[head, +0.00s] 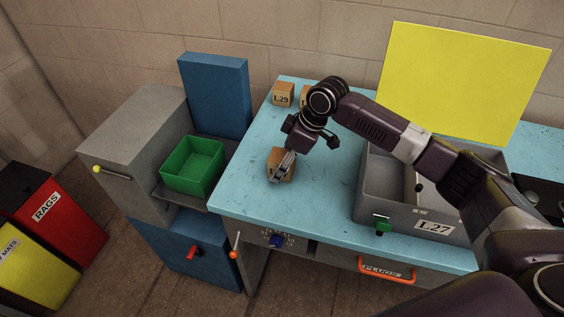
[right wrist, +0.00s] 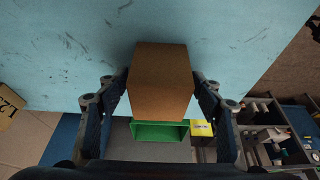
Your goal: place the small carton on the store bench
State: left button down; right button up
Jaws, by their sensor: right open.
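A small brown carton (head: 274,160) sits on the light blue bench top (head: 240,180) near its left front part. My right gripper (head: 283,166) is over it, with its fingers on either side. In the right wrist view the carton (right wrist: 160,85) fills the space between the two open fingers. I cannot tell whether the fingers touch it. Two similar cartons stand at the back of the bench: one marked L29 (head: 283,94), the other (head: 304,97) mostly hidden behind my right arm. My left gripper is in neither view.
A grey bin marked L27 (head: 370,205) stands on the bench to the right, with a yellow panel (head: 460,75) behind. Left of the bench are a green tray (head: 193,165), a grey cabinet (head: 140,130), a blue panel (head: 215,95) and a red RAGS bin (head: 60,220).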

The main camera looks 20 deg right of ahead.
jog(key=b+v, duration=0.1)
jog(key=v, duration=1.1)
jog(key=shift+r+b, duration=0.15)
jog(key=shift+b, duration=0.25)
jog(key=shift+s, duration=0.1)
